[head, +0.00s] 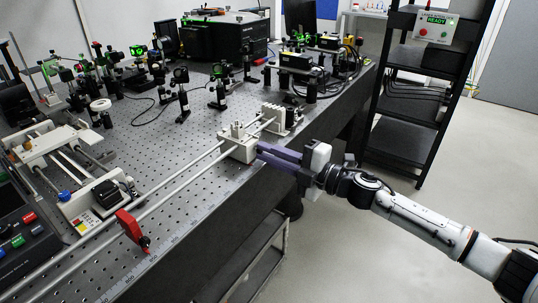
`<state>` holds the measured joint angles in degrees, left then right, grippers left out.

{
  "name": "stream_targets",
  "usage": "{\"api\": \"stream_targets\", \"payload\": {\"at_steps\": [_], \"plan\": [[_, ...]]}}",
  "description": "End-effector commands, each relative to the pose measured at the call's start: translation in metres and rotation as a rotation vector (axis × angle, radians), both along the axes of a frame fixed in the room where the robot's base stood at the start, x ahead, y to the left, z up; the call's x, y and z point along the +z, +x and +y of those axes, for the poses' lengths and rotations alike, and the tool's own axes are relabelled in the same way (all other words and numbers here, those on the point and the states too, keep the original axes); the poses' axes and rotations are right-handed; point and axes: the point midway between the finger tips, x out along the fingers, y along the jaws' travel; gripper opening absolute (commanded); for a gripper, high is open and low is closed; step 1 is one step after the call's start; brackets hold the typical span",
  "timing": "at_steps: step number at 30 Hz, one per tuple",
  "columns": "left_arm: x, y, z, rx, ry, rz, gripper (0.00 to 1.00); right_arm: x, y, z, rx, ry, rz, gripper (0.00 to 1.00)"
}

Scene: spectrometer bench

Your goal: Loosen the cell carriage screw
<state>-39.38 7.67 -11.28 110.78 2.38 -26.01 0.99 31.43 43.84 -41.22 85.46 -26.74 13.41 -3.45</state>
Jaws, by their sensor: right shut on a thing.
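The cell carriage (238,142) is a pale block that sits on two long parallel rails along the front edge of the optical bench. My right gripper (262,151) comes in from the right, with its purple fingers at the carriage's right side. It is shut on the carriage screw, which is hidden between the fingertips. I cannot tell how far the screw is turned. My left gripper is not in view.
A red block (130,227) sits on the front rail at the lower left. Optics mounts (182,95) stand on the perforated bench behind the rails. A control panel (25,235) is at the left. A black shelf rack (410,110) stands right of the bench, beyond open floor.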

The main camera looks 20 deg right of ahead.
Motion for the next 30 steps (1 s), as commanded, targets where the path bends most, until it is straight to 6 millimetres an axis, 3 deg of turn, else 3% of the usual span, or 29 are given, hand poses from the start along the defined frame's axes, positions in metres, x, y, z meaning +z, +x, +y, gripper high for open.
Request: {"api": "stream_targets", "payload": {"at_steps": [18,30], "plan": [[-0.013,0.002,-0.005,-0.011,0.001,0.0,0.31,-0.002,-0.001,0.001,0.002,-0.43,-0.336,0.0],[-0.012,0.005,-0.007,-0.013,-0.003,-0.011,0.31,-0.001,0.0,0.0,0.001,-0.574,-0.446,0.0]]}}
